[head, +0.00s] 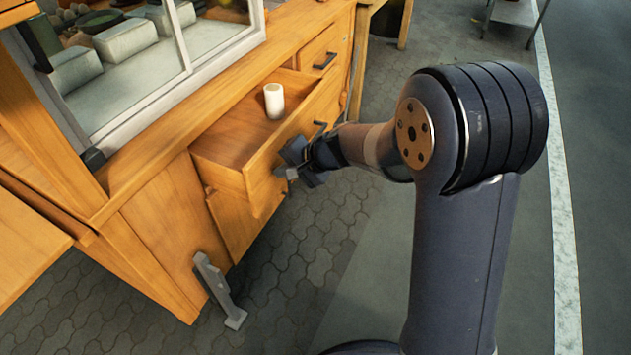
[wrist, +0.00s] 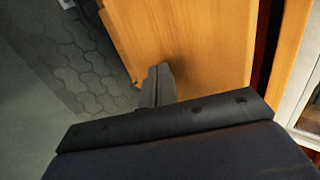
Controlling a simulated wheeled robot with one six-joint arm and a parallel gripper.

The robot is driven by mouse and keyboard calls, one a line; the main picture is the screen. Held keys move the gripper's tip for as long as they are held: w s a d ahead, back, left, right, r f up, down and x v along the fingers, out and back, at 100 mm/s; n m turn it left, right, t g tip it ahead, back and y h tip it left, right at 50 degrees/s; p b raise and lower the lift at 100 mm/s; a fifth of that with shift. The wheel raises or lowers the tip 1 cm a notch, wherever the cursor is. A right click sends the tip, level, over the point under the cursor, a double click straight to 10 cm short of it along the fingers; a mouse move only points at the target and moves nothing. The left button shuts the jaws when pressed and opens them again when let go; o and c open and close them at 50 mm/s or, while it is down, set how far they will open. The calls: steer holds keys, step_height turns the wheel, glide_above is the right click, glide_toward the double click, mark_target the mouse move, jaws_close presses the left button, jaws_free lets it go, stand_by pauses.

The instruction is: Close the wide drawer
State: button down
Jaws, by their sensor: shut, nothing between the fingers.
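The wide drawer (head: 228,150) is wooden and stands pulled out from the cabinet in the head view, with its front face toward my arm. A white cylinder (head: 274,101) stands upright inside it. The drawer's dark handle (head: 320,130) shows just beyond my gripper. My gripper (head: 287,173) is shut and empty at the drawer front, near its close end; I cannot tell for certain whether it touches. In the wrist view the shut fingers (wrist: 157,86) lie against or just before a wooden panel (wrist: 185,40), likely the drawer front.
A smaller drawer (head: 322,55) with a dark handle sits beyond, in the same cabinet. A glass-fronted case (head: 150,60) stands on the cabinet top. A grey metal foot (head: 218,288) stands on the paving by the near corner. Paved floor (head: 310,245) is open below the drawer.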

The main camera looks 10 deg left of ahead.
steer(key=w+a+p, duration=0.1)
steer(key=a, duration=0.3)
steer(key=w+a+p, duration=0.1)
steer(key=w+a, duration=0.1)
steer(key=a, duration=0.3)
steer(key=w+a+p, duration=0.1)
steer(key=w+a, duration=0.1)
steer(key=a, duration=0.3)
steer(key=shift+w+a+r+p, duration=0.15)
steer(key=shift+a+p, duration=0.05)
steer(key=shift+p, duration=0.1)
